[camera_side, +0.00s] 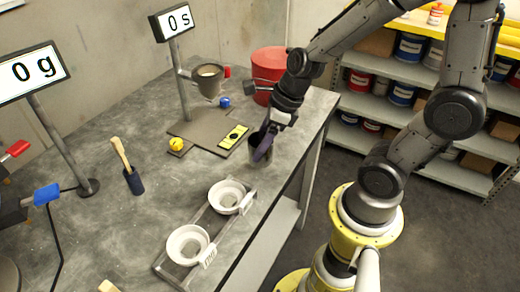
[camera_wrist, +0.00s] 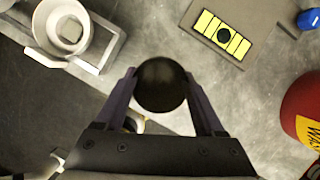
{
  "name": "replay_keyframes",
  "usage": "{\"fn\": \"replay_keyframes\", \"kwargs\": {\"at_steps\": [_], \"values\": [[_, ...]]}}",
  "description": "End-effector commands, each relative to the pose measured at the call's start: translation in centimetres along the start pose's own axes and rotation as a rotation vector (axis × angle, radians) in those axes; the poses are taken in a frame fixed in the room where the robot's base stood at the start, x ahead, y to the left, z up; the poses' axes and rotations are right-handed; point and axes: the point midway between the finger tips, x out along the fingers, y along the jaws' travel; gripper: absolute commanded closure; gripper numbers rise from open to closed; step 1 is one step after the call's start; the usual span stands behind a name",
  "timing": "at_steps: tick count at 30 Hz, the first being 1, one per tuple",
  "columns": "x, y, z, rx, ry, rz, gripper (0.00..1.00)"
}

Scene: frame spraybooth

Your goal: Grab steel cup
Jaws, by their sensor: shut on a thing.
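The steel cup (camera_side: 259,150) is a dark grey cup near the table's right edge in the side view. In the wrist view the cup (camera_wrist: 161,85) shows as a dark round shape between the fingers. My gripper (camera_side: 264,147) reaches down at the cup from above, and its purple fingers are shut on it. In the wrist view my gripper (camera_wrist: 160,88) has one finger on each side of the cup. The cup looks upright. Whether its base touches the table cannot be told.
Two white cups (camera_side: 231,195) stand in a metal rack at the front. A flat plate with a yellow label (camera_side: 233,137) lies left of the cup. A red bucket (camera_side: 268,70) and a display stand (camera_side: 183,85) are behind. A brush (camera_side: 131,172) stands left.

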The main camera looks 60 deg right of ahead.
Motion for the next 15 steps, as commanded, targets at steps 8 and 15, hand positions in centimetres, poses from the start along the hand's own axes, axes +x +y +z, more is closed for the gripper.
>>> {"fn": "replay_keyframes", "kwargs": {"at_steps": [8, 15], "values": [[-7.6, 2.1, -2.1, 0.0, -0.008, -0.009, 0.84], [-11.5, 4.4, -5.9, 0.007, -0.005, -0.009, 0.84]]}}
